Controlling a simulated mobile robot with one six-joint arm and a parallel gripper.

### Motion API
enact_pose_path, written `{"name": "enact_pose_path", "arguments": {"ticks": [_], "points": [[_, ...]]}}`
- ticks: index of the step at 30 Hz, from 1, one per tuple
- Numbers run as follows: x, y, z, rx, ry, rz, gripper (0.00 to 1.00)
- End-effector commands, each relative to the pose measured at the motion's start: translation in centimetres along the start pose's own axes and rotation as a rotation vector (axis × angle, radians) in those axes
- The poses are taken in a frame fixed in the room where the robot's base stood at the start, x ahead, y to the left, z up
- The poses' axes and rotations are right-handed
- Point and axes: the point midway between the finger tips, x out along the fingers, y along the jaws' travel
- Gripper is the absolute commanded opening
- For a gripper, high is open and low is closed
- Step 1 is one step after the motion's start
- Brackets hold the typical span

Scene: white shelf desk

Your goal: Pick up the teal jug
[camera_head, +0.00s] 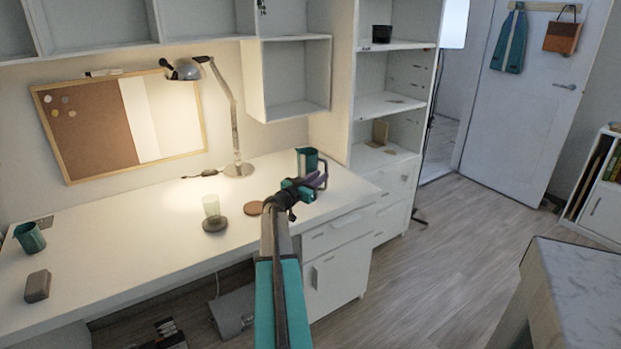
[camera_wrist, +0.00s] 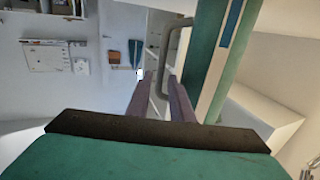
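The teal jug (camera_head: 307,158) stands upright at the right end of the white desk (camera_head: 130,235), behind my gripper. Its grey handle faces right. In the wrist view the jug (camera_wrist: 212,60) fills the upper right, tall and teal with a blue stripe. Its handle (camera_wrist: 171,45) runs down between my two purple fingers. My gripper (camera_head: 320,180) is at the handle, and its fingertips (camera_wrist: 160,82) stand apart with gaps beside the handle. The lower part of the jug is partly hidden by my gripper in the head view.
A teal mug (camera_head: 30,237) and a grey block (camera_head: 37,286) are at the desk's left end. A glass (camera_head: 211,206), a dark round disc (camera_head: 215,225), a brown coaster (camera_head: 255,208) and a lamp (camera_head: 238,170) stand mid-desk. White shelves (camera_head: 385,104) rise behind the jug.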

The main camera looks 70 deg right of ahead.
Motion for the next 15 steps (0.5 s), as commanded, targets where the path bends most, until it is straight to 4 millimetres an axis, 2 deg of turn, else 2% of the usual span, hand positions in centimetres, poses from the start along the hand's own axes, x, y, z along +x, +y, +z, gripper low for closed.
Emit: {"name": "enact_pose_path", "arguments": {"ticks": [5, 15], "points": [[0.9, -0.1, 0.0, 0.000, 0.000, 0.000, 0.20], [4.3, -0.2, 0.0, 0.000, 0.000, 0.001, 0.20]]}}
